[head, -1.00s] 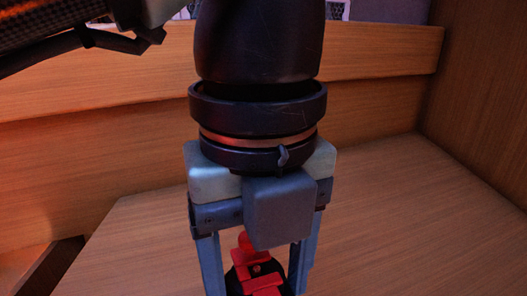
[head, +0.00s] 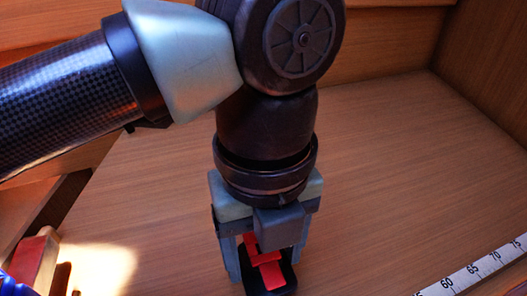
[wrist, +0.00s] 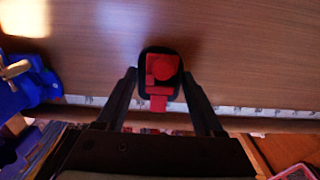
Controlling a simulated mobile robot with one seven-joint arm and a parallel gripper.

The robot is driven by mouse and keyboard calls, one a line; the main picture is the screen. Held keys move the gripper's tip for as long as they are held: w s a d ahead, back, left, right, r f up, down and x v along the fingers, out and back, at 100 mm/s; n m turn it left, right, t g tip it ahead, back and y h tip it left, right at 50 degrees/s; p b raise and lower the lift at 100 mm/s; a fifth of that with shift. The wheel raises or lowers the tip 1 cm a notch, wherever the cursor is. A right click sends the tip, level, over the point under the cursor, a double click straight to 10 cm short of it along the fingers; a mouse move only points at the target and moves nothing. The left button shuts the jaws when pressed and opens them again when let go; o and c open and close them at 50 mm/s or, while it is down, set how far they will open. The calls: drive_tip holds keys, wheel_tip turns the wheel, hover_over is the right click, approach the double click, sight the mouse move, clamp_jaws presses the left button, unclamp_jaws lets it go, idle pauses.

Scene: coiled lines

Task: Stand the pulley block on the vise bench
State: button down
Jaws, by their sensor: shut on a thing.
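The pulley block (head: 264,259), red on a black body, is between the fingers of my gripper (head: 268,262) in the head view. In the wrist view the block (wrist: 162,68) sits between the fingertips, its round red part facing the camera. My gripper is shut on it and points down over the wooden top of the vise bench (head: 385,165). The block's underside is hidden, so I cannot tell whether it touches the wood. A blue vise (wrist: 22,88) shows at the left of the wrist view.
A measuring strip (head: 478,272) runs along the bench's near edge. A red-faced wooden part (head: 36,262) stands at lower left in the head view. Wooden walls (head: 490,85) close the back and right. Bare wood lies right of and behind my gripper.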

drive_tip(key=shift+f, duration=0.2)
unclamp_jaws()
drive_tip(key=shift+r, duration=0.15)
wheel_tip(320, 180, up, 12)
drive_tip(key=shift+r+p, duration=0.1)
drive_tip(key=shift+p, duration=0.5)
